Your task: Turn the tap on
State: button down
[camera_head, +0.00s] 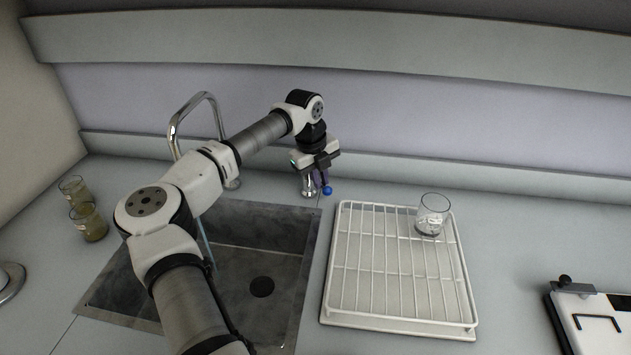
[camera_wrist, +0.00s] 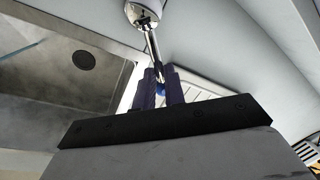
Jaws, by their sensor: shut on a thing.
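The chrome tap spout (camera_head: 200,98) arches up behind the sink, partly hidden by my arm. A thin pale-blue streak (camera_head: 206,240), which looks like running water, shows below it beside my arm. The tap's chrome control base (camera_head: 309,187) stands on the counter right of the sink. Its lever (camera_wrist: 152,45) ends in a blue knob (camera_head: 327,190). My gripper (camera_head: 322,178) is over the control, pointing down. In the wrist view its two dark fingers (camera_wrist: 161,82) are shut around the lever's end, with the blue tip (camera_wrist: 161,89) showing between them.
The sink (camera_head: 265,235) with its dark drain lies left of the control. A white wire drying rack (camera_head: 345,265) with a glass beaker (camera_head: 432,214) stands close on the right. Two beakers (camera_head: 90,222) with brownish contents stand far left. A device (camera_head: 590,318) sits at lower right.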

jog(key=shift+w+d+n, duration=0.15)
jog(key=shift+d+n, duration=0.05)
jog(key=shift+n, duration=0.2)
jog(key=shift+r, duration=0.1)
jog(key=c, duration=1.5)
grip_release()
jog(key=r, duration=0.4)
jog(key=s+a+r+b, duration=0.1)
jog(key=r, duration=0.4)
jog(key=a+r+b, duration=0.1)
jog(key=r, duration=0.3)
jog(key=shift+s+a+r, duration=0.1)
jog(key=shift+s+r, duration=0.15)
